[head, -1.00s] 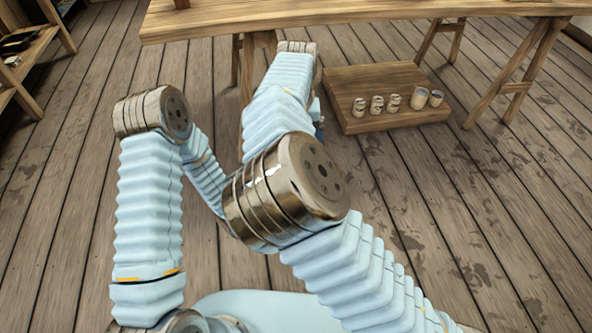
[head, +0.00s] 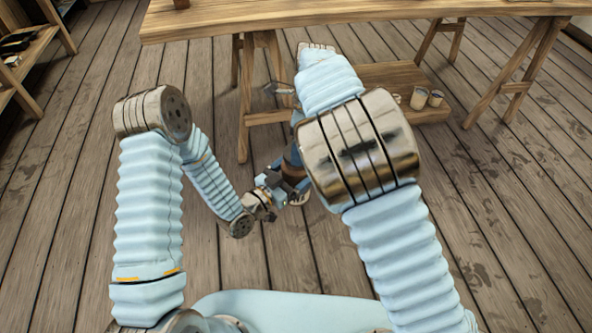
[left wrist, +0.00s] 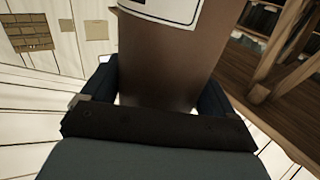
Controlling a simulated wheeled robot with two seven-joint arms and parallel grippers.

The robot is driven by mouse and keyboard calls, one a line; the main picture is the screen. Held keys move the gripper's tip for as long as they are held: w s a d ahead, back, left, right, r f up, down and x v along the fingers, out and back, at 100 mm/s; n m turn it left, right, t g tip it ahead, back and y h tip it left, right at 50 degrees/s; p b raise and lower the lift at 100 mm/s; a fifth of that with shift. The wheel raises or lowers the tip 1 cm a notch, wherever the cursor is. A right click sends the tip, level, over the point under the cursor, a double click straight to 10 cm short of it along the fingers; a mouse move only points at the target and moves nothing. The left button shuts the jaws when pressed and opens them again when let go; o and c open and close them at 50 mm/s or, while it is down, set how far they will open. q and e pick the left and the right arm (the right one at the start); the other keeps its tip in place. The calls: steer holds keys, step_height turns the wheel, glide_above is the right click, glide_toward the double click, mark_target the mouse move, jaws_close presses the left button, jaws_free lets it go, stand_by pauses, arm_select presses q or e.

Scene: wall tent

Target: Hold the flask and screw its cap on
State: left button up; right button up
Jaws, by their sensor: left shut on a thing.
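A brown flask (left wrist: 165,55) with a white label fills the middle of the left wrist view. My left gripper (left wrist: 157,88) is shut on it, with a dark finger on each side. In the head view the left gripper (head: 277,184) is low in front of the table, and a small brown part of the flask (head: 293,172) shows beside it. My right forearm reaches over this spot and covers most of the right gripper. Bluish and dark parts just above the flask may belong to it, but its jaws cannot be made out. I cannot make out the cap.
A wooden table (head: 350,22) on trestle legs stands ahead. Beneath it a low wooden platform (head: 385,75) carries pale cups (head: 419,97), partly hidden by my right arm. A wooden shelf (head: 30,45) is at the far left. The plank floor at right is clear.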

mark_target(293, 176)
steer(key=n, duration=0.7)
steer(key=shift+s+a+r, duration=0.1)
steer(key=shift+r, duration=0.1)
steer(key=n, duration=0.3)
steer(key=shift+s+a+r+n, duration=0.1)
steer(key=shift+r+n, duration=0.05)
steer(key=shift+n, duration=0.25)
steer(key=n, duration=0.3)
steer(key=shift+a+r+n, duration=0.1)
steer(key=shift+r+n, duration=0.1)
steer(key=shift+n, duration=0.1)
steer(key=n, duration=0.3)
steer(key=shift+s+a+r, duration=0.1)
steer(key=shift+r, duration=0.15)
steer(key=n, duration=0.4)
steer(key=shift+r, duration=0.4)
steer(key=n, duration=0.3)
steer(key=shift+a+r+h, duration=0.15)
steer(key=shift+r+h, duration=0.25)
steer(key=n, duration=0.2)
steer(key=r+n, duration=0.1)
steer(key=n, duration=0.2)
steer(key=r+n, duration=0.1)
steer(key=n, duration=0.1)
steer(key=shift+w+r+t, duration=0.1)
steer(key=shift+w+t, duration=0.25)
steer(key=shift+t, duration=0.05)
